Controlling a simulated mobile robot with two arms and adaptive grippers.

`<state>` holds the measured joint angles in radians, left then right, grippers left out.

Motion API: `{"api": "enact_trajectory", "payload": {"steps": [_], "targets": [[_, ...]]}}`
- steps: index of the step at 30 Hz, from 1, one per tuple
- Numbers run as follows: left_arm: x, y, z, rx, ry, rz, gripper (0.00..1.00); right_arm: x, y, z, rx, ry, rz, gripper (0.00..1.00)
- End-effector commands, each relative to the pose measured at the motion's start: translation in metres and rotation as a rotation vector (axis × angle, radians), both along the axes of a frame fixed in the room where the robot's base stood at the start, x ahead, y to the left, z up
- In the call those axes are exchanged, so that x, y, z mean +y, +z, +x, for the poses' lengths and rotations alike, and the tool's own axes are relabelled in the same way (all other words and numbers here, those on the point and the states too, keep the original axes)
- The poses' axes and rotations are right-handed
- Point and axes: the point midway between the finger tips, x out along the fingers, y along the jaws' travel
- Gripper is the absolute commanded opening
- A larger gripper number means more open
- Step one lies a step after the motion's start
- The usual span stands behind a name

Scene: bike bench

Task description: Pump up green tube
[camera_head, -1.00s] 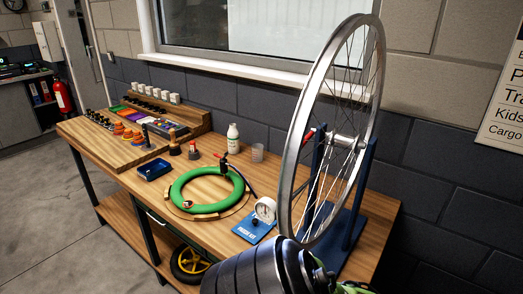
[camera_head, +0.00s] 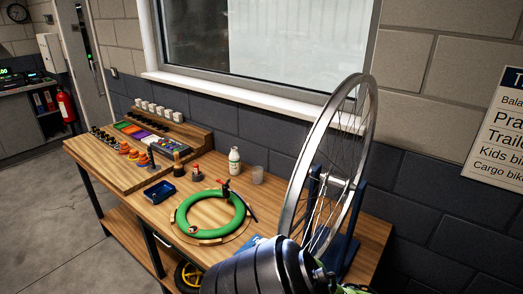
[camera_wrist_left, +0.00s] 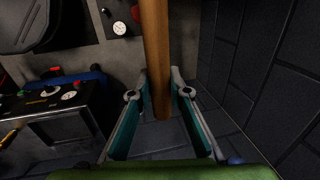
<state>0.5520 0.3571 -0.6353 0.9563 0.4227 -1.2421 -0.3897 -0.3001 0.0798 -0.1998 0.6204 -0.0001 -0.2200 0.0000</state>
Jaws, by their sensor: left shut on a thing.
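The green tube (camera_head: 182,215) lies as a ring on the wooden bench in the head view. A dark fitting with red on it (camera_head: 226,186) sits at its far right side, with a dark hose beside it. A blue plate (camera_head: 254,240) shows partly in front of the tube; my black arm covers the rest. In the left wrist view my left gripper (camera_wrist_left: 160,95) has its teal-padded fingers closed on a round wooden bar (camera_wrist_left: 156,45). My right gripper is not in view.
A truing stand with a wheel (camera_head: 297,180) stands at the bench's right. A white bottle (camera_head: 234,162), a clear cup (camera_head: 257,175) and a blue tray (camera_head: 159,192) stand around the tube. Small parts fill the left end. The wrist view shows gauges (camera_wrist_left: 119,28) on dark panels.

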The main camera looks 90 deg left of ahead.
Motion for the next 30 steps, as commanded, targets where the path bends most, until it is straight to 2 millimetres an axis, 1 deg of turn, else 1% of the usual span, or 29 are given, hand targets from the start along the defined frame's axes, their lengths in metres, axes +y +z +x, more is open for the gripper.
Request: {"api": "enact_trajectory", "payload": {"steps": [1,9,10,13,14,25,30], "targets": [[-0.004,0.018,0.001,-0.002,-0.001,-0.007,0.00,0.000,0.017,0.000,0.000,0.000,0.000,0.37],[-0.003,0.059,0.001,-0.003,-0.001,-0.006,0.00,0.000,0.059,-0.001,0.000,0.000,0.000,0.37],[-0.003,0.061,0.002,-0.006,-0.003,-0.006,0.00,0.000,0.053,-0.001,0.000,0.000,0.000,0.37],[-0.003,0.083,0.002,-0.006,-0.004,-0.006,0.00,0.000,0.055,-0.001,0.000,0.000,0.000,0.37],[-0.003,0.088,0.003,-0.007,-0.004,-0.008,0.00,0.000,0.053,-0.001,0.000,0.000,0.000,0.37],[-0.002,0.169,0.003,-0.007,-0.003,-0.005,0.00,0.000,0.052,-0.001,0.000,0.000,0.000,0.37],[-0.002,0.164,0.002,-0.002,-0.002,-0.004,0.00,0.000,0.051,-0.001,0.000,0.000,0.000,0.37]]}}
